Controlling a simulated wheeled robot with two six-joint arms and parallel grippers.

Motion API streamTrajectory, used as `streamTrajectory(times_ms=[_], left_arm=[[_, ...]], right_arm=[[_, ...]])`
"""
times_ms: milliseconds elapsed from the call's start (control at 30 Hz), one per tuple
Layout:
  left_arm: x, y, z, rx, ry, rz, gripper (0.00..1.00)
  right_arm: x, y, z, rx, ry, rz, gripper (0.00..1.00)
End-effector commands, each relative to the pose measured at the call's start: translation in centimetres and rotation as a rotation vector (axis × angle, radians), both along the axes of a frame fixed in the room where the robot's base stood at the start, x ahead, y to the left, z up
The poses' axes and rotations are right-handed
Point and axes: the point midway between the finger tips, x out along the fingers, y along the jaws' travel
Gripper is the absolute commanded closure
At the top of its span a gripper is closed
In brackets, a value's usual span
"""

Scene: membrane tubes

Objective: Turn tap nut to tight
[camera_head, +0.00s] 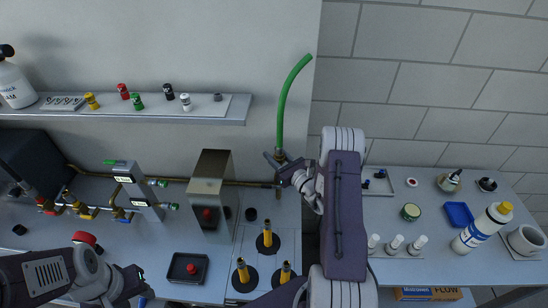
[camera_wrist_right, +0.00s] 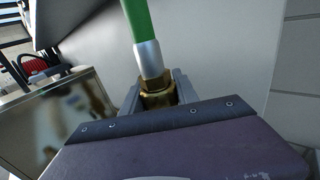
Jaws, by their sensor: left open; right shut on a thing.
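The brass tap nut (camera_wrist_right: 158,98) sits at the lower end of the green hose (camera_head: 286,95), below a silver collar (camera_wrist_right: 149,60). My right gripper (camera_wrist_right: 158,92) is shut on the nut, with one finger on each side of it. In the head view my right gripper (camera_head: 281,158) is at the hose's lower end, by the wall, and mostly hides the nut. My left gripper (camera_head: 136,282) is open and empty at the lower left, away from the nut.
A steel box (camera_head: 209,190) stands left of the nut, and a brass pipe (camera_head: 245,183) runs along the wall. Several yellow-topped black-based pieces (camera_head: 267,236) stand below. A black tray (camera_head: 186,268) lies near my left gripper.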

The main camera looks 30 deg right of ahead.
Motion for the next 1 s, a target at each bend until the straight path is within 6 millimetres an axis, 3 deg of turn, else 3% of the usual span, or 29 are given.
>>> streamTrajectory(times_ms=[333,367,400,433,767,1000], left_arm=[[0.0,0.0,-0.1,0.000,0.000,0.000,0.57],[0.0,0.0,-0.1,0.000,0.000,0.000,0.57],[0.0,0.0,-0.1,0.000,0.000,0.000,0.57],[0.0,0.0,-0.1,0.000,0.000,0.000,0.57],[0.0,0.0,-0.3,0.000,0.000,0.000,0.57],[0.0,0.0,-2.3,0.000,0.000,0.000,0.57]], right_arm=[[0.0,-0.1,0.1,-0.004,-0.002,-0.024,1.00],[0.0,-0.1,0.1,-0.004,-0.002,-0.024,0.59],[0.0,-0.1,0.1,-0.004,-0.002,-0.024,0.47],[0.0,-0.1,0.1,-0.004,-0.002,-0.023,0.43],[-0.3,-0.2,-0.1,-0.003,0.001,-0.025,0.43],[-5.1,-0.9,-0.4,-0.003,0.002,-0.029,0.43]])
